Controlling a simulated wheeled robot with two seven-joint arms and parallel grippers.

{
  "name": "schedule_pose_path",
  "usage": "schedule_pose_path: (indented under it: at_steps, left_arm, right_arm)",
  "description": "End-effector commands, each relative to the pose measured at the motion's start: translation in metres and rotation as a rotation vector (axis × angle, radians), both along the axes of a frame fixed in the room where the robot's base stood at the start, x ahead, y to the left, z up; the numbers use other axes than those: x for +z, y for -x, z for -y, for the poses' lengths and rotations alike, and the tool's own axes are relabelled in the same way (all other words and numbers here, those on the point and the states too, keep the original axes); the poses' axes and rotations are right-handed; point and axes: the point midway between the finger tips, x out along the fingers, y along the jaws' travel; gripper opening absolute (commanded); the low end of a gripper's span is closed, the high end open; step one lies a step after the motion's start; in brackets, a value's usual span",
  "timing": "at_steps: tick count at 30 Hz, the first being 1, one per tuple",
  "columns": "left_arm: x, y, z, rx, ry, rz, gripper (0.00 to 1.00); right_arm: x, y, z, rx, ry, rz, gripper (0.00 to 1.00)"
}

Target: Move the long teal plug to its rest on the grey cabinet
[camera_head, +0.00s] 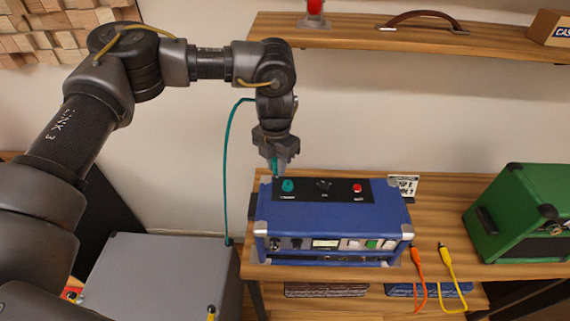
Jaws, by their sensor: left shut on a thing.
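My left gripper (276,157) points down over the back left of the blue amp (330,218). It is shut on the teal plug (278,166), which is mostly hidden between the fingers. I cannot tell whether the plug's tip touches the amp's black top panel. A teal cable (227,165) arcs from behind my wrist down to the right edge of the grey cabinet. The grey cabinet (150,275) stands at the lower left, with its flat top partly hidden by my arm. The rest for the plug cannot be made out. My right gripper is out of view.
The amp's top has a teal knob (287,185) and a red knob (357,188). Orange (418,270) and yellow (450,270) cables hang over the wooden table's front edge. A green amp (520,220) stands at right. A wooden shelf (360,36) runs above.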

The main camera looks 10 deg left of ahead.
Motion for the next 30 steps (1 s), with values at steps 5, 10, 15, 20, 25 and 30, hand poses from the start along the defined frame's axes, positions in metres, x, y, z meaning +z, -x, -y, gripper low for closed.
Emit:
schedule_pose_path:
  at_steps: [5, 10, 15, 20, 25, 30]
  left_arm:
    - [-0.008, 0.023, -0.024, -0.507, -0.017, 0.001, 0.0]
    - [-0.014, 0.051, -0.045, -0.993, -0.027, -0.008, 0.0]
    - [-0.019, 0.078, -0.062, -1.409, -0.025, -0.018, 0.0]
    - [-0.022, 0.097, -0.072, -1.675, -0.019, -0.025, 0.0]
    - [-0.024, 0.106, -0.077, -1.807, -0.013, -0.026, 0.0]
    - [-0.023, 0.108, -0.078, -1.831, -0.013, -0.027, 0.0]
  right_arm:
    - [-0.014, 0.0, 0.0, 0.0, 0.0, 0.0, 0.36]
    - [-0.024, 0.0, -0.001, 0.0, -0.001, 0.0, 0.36]
    - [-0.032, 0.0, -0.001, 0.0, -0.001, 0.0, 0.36]
    - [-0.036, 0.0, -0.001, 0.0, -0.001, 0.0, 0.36]
    - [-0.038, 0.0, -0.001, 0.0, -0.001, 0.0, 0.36]
    - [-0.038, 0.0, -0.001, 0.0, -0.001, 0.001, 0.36]
